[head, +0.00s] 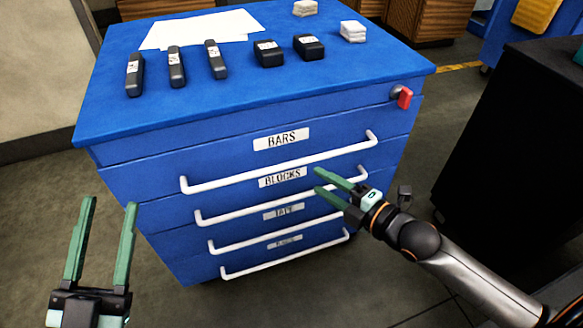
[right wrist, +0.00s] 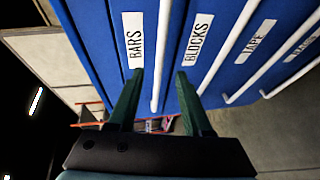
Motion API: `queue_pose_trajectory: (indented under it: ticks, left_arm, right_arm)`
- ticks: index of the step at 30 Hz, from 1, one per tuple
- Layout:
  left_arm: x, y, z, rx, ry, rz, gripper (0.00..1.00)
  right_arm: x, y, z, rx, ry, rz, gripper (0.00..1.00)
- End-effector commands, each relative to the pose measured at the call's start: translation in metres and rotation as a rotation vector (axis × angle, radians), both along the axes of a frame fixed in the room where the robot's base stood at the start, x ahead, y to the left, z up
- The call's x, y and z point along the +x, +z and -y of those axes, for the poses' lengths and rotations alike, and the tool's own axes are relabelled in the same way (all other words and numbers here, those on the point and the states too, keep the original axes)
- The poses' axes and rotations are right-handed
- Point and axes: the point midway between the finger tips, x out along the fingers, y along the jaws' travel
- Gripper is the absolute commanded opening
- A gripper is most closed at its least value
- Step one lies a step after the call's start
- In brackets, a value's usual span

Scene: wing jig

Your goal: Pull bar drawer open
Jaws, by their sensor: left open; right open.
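The bar drawer (head: 230,160) is the top drawer of a blue cabinet, labelled BARS, and looks shut. Its white bar handle (head: 280,163) runs across its front. In the right wrist view the handle (right wrist: 162,50) appears between the two fingers. My right gripper (head: 317,180) is open and empty, at the right half of the cabinet front, just below the BARS handle in the head view. I cannot tell whether its tips reach around the handle. My left gripper (head: 110,205) is open and empty, left of the cabinet, its green fingers pointing up in the picture.
Below are drawers labelled BLOCKS (head: 283,177), TAPE (head: 284,211) and one more, each with a white handle. A red key or latch (head: 404,97) sits at the top right corner. Several black tools and papers (head: 200,28) lie on top. A dark cabinet (head: 510,140) stands right.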

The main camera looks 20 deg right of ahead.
Motion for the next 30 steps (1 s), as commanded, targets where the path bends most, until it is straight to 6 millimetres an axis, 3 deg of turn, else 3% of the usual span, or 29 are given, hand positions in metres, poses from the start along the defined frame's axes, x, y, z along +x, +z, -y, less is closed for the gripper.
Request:
queue_pose_trajectory:
  ticks: [10, 19, 30]
  left_arm:
    - [-0.045, 0.055, 0.007, 0.006, -0.062, 0.308, 0.5]
    - [-0.045, 0.044, 0.008, -0.005, -0.074, 0.3, 0.5]
    - [-0.044, 0.042, 0.008, -0.01, -0.076, 0.296, 0.5]
  right_arm:
    - [0.05, -0.011, -0.023, 0.004, -0.001, 0.001, 0.5]
    - [0.086, -0.019, -0.04, 0.004, -0.001, -0.002, 0.5]
    - [0.094, -0.02, -0.044, 0.001, 0.0, -0.003, 0.5]
